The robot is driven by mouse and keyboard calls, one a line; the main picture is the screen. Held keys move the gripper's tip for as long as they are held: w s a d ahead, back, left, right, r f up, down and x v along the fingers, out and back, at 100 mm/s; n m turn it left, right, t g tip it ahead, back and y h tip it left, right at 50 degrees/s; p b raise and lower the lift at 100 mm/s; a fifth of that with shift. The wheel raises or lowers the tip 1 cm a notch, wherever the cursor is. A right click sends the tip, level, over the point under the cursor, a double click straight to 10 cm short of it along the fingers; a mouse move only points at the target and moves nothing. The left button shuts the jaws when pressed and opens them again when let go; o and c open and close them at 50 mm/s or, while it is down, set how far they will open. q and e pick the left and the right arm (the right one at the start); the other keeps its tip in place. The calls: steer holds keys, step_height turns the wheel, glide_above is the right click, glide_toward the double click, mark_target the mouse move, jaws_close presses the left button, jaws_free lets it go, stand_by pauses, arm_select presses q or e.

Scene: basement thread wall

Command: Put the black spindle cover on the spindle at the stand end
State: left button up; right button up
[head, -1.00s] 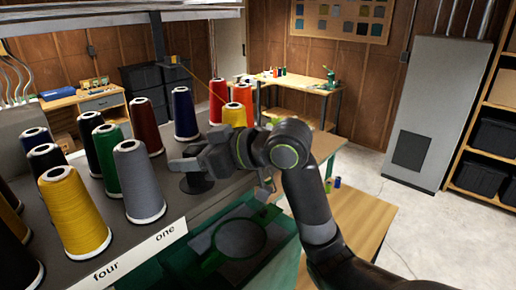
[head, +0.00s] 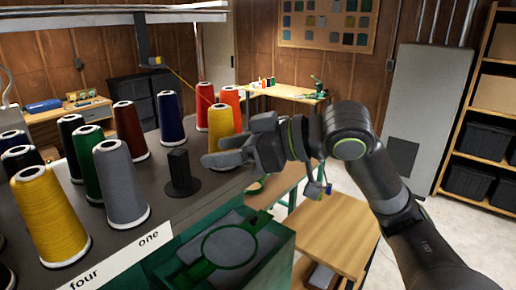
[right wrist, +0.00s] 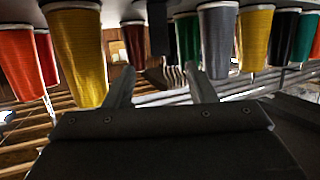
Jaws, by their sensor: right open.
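The black spindle cover (head: 179,168) stands upright on a round black base at the right end of the stand (head: 150,203), beside the grey cone. No bare spindle shows there; whatever is inside the cover is hidden. My right gripper (head: 222,150) is open and empty, just to the right of the cover and apart from it. In the right wrist view, the cover (right wrist: 156,40) appears upside down as a dark shape beyond and between the open fingers (right wrist: 162,88). My left gripper is not in view.
Several thread cones, among them a grey one (head: 119,185) and a yellow one (head: 50,215), crowd the stand left of the cover. Yellow (head: 221,128) and red cones stand close behind my right gripper. A green bin (head: 225,255) sits below the front edge.

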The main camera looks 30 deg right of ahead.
steer(key=shift+b+v, duration=1.1)
steer(key=shift+v, duration=1.7)
